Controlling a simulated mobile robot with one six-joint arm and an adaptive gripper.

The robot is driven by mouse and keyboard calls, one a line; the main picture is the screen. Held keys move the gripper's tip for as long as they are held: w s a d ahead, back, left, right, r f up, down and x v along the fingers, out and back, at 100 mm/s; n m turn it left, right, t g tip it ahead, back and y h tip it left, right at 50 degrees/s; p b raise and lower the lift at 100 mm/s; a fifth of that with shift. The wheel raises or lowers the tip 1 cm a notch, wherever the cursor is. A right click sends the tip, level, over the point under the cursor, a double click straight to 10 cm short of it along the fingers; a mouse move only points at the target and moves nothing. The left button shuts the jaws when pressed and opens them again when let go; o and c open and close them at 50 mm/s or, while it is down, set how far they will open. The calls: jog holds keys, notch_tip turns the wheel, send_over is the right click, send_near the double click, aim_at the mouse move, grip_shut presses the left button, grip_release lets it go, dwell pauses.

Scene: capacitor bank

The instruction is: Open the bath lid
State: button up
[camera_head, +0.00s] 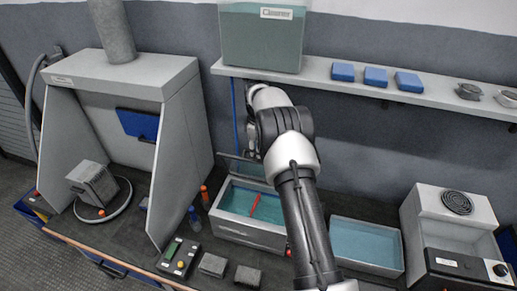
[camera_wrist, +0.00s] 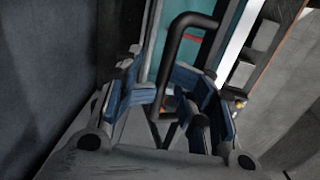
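The bath (camera_head: 248,234) is a grey tank with teal liquid and a red item inside, left of my arm in the head view. Its lid (camera_head: 243,167) shows as a dark-framed panel raised at the back edge, partly hidden by my arm. In the wrist view, a black bent handle (camera_wrist: 187,42) stands just beyond and partly between my fingers. My gripper (camera_wrist: 172,92) is open, its blue-padded fingers apart on either side of a gap. Whether a finger touches the handle I cannot tell. In the head view my arm hides the fingers.
A shelf (camera_head: 430,93) with a Cleaner tank (camera_head: 262,38) and blue blocks runs behind my arm. A grey hood (camera_head: 125,75) stands left. A second teal bath (camera_head: 365,245) lies right of my arm. Bottles and a control box (camera_head: 179,257) stand left of the bath.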

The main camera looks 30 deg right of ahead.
jog(key=shift+s+r, duration=0.15)
jog(key=shift+r, duration=0.05)
jog(key=shift+r, duration=0.3)
notch_tip(320, 180, up, 12)
jog(key=shift+s+a+f, duration=0.2)
jog(key=shift+a+f, duration=0.05)
jog(key=shift+a, duration=0.05)
dwell(0.3)
